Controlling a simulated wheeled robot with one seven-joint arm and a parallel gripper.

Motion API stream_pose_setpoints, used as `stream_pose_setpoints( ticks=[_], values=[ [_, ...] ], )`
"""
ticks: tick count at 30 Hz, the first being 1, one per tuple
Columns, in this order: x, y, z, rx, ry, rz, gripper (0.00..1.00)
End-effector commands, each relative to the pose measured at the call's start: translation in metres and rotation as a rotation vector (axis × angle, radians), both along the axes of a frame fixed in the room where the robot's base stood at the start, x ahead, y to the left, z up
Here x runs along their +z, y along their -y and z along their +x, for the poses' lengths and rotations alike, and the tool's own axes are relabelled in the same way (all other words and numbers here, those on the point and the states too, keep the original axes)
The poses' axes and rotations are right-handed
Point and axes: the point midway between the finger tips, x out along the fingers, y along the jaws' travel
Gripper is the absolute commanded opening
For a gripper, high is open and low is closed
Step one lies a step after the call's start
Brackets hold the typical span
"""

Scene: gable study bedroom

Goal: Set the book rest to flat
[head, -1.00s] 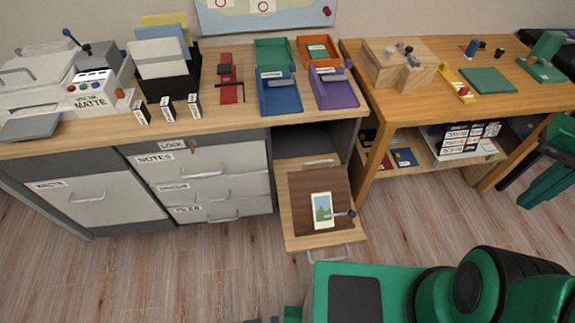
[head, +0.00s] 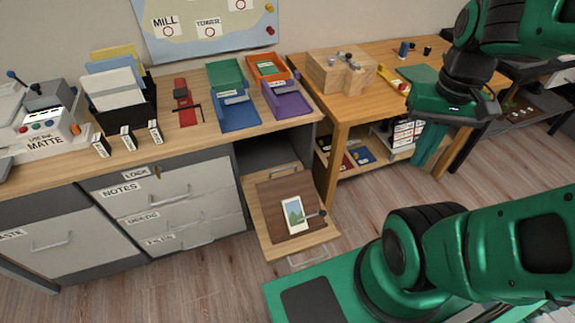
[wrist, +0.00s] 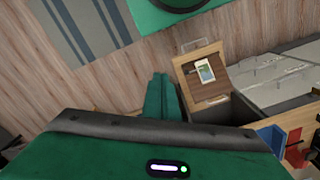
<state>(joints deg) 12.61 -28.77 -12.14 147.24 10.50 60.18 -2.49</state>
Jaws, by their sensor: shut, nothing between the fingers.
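The book rest (head: 270,213) is a dark brown board on a pulled-out wooden tray (head: 262,240) at the middle of the head view. A card with a landscape picture (head: 295,215) lies on it, and a dark-knobbed lever (head: 318,214) sticks out at its right side. Whether the board is tilted is hard to tell. The board also shows in the wrist view (wrist: 191,66), with the card (wrist: 204,70) on it. My gripper (head: 427,155) is shut and empty, pointing down in front of the right-hand table, well right of the book rest. Its fingers (wrist: 158,95) show together in the wrist view.
A wooden desk (head: 205,85) with a blue tray (head: 237,112) and a purple tray (head: 287,101) stands behind the pulled-out tray. A lower table (head: 350,102) with a wooden block (head: 340,72) stands to the right.

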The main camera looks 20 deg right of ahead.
Motion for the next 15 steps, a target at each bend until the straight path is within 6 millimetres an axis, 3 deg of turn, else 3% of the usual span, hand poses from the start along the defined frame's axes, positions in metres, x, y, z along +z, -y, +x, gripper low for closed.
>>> stream_pose_setpoints(
  ticks=[4,8,15],
  values=[
    [-0.013,-0.004,0.028,0.187,0.01,-0.016,0.0],
    [-0.035,-0.007,0.07,0.489,0.04,-0.032,0.0],
    [-0.092,-0.034,0.151,1.092,0.138,-0.035,0.0]
  ],
)
